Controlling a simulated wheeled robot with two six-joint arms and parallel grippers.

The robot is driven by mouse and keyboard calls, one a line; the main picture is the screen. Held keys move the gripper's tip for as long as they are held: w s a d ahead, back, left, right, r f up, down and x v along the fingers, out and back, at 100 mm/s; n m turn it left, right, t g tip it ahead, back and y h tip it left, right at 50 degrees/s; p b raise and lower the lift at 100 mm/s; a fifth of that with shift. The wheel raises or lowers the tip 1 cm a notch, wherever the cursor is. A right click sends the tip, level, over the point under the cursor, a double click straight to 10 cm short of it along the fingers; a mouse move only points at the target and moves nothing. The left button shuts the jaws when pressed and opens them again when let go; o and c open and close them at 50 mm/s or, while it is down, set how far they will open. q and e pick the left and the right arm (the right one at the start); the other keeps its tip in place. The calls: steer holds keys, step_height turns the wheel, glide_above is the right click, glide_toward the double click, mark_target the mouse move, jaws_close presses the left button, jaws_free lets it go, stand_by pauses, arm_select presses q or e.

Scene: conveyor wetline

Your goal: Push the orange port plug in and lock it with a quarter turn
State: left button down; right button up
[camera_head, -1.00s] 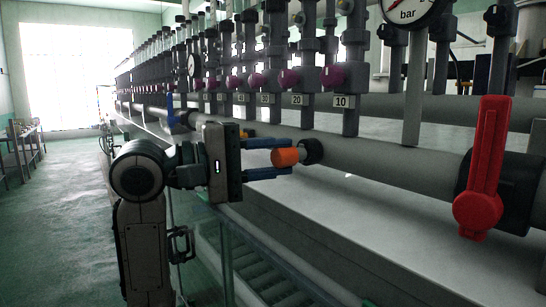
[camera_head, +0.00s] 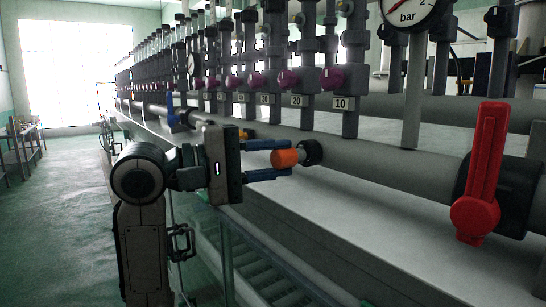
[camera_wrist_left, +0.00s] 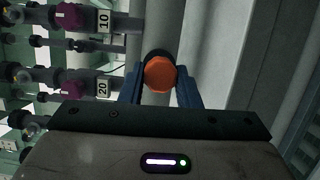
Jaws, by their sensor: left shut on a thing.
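The orange port plug (camera_head: 285,158) sits at the black port collar (camera_head: 312,152) on the side of the grey pipe. My left gripper (camera_head: 280,160) comes in from the left, its two blue fingers above and below the plug, shut on it. In the left wrist view the plug's orange face (camera_wrist_left: 160,74) shows between the blue fingers (camera_wrist_left: 160,90), with the dark collar behind it. How deep the plug sits in the port cannot be told. My right gripper is not in view.
A red valve handle (camera_head: 482,170) stands on the pipe at the right. Valves with magenta knobs (camera_head: 331,77) and number tags line up above the pipe. A pressure gauge (camera_head: 409,10) is at the top. A pale ledge (camera_head: 400,210) runs below the pipe.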

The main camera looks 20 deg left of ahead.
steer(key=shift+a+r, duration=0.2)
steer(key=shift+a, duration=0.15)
arm_select(q)
steer(key=shift+w+d+p, duration=0.3)
steer(key=shift+w+p, duration=0.1)
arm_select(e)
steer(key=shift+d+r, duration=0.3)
arm_select(q)
steer(key=shift+w+d+p, duration=0.3)
steer(key=shift+w, duration=0.1)
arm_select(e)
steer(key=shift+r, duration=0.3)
arm_select(q)
steer(key=c, duration=1)
jaws_free()
steer(key=shift+w+d, duration=0.1)
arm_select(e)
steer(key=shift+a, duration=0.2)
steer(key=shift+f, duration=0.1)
